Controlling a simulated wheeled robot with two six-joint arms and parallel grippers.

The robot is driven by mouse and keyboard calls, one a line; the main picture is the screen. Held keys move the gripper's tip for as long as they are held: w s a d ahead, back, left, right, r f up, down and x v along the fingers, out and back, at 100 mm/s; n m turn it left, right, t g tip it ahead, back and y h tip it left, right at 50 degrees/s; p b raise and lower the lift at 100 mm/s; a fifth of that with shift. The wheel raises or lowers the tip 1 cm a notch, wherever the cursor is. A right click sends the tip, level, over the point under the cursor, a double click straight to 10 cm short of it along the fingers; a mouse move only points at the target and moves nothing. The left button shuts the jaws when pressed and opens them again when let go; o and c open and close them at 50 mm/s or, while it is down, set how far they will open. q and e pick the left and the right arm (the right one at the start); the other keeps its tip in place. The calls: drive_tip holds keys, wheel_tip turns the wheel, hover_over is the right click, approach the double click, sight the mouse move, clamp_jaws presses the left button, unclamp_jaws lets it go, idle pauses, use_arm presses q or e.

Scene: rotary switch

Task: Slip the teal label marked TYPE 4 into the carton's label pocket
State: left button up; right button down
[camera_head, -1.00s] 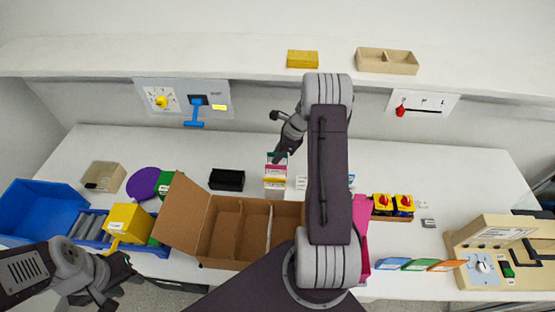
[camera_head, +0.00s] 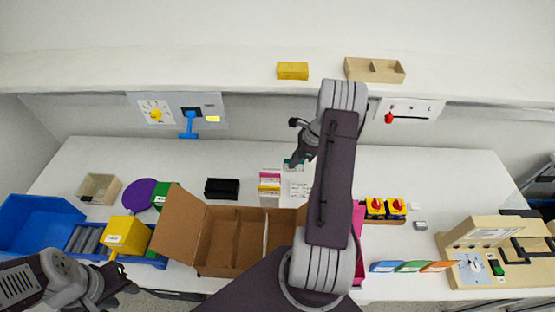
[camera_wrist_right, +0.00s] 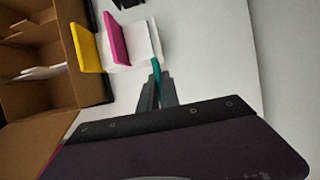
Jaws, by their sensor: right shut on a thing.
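My right gripper (camera_head: 294,160) is shut on the teal label (camera_head: 290,166), which shows as a thin strip between the fingers in the right wrist view (camera_wrist_right: 155,78). Its print cannot be read. The label is just right of and behind a small holder with a magenta label (camera_head: 270,177) and a yellow label (camera_head: 268,188). The open cardboard carton (camera_head: 217,240) stands in front, flaps spread, partly hidden by my right arm. I cannot make out its label pocket. My left gripper (camera_head: 125,288) is at the lower left, away from the carton; its jaws are unclear.
A black box (camera_head: 222,188) stands behind the carton. At left are a yellow box (camera_head: 125,234) and a blue bin (camera_head: 38,220). A white sheet (camera_head: 299,190) lies beside the holder.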

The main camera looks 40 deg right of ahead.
drive_tip(key=s+d, duration=0.6)
drive_tip(key=d, duration=0.1)
drive_tip(key=shift+s+d+p, duration=0.15)
drive_tip(key=shift+p, duration=0.15)
